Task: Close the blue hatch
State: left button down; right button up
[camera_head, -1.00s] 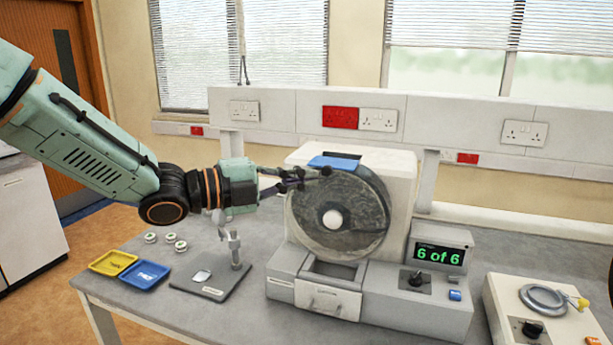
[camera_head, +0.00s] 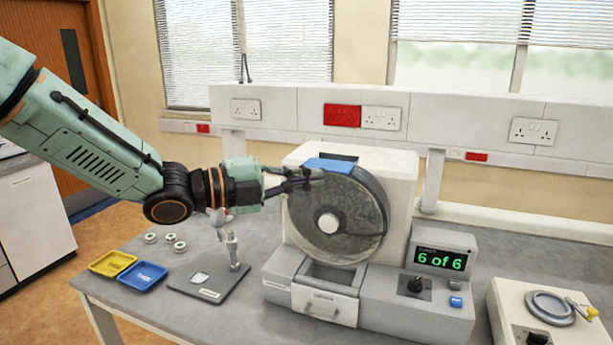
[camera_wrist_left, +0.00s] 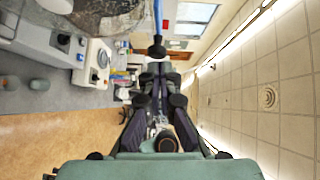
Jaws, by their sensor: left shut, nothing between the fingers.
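The blue hatch (camera_head: 328,164) is a small flat panel at the top of the grey drum (camera_head: 345,215) on the white machine. A dark strip shows along its back edge; I cannot tell how far open it stands. My left gripper (camera_head: 320,174) is shut and empty, reaching in from the left. Its fingertips overlap the hatch's front edge in the head view; contact cannot be made out. In the left wrist view, the shut fingertips (camera_wrist_left: 157,50) are just below a thin blue edge, probably the hatch (camera_wrist_left: 157,15). My right gripper is not in view.
A small stand (camera_head: 210,282), yellow tray (camera_head: 112,263) and blue tray (camera_head: 143,276) lie left. Another device (camera_head: 545,315) is at right.

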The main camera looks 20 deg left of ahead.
aim_at(315, 166)
pick_arm(q)
jog(key=w+b, duration=0.1)
jog(key=w, duration=0.5)
jog(key=shift+w+a+f+b, duration=0.1)
jog(key=shift+w+f+b, duration=0.1)
jog(key=shift+b, duration=0.15)
jog(key=shift+w+a, duration=0.1)
jog(key=shift+a, duration=0.25)
jog(key=shift+s+r, duration=0.1)
jog(key=shift+s, duration=0.1)
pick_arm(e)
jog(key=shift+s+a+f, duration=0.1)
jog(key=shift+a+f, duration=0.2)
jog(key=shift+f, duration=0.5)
pick_arm(q)
jog(key=shift+d, duration=0.15)
jog(key=shift+w+d, duration=0.1)
jog(key=shift+d, duration=0.1)
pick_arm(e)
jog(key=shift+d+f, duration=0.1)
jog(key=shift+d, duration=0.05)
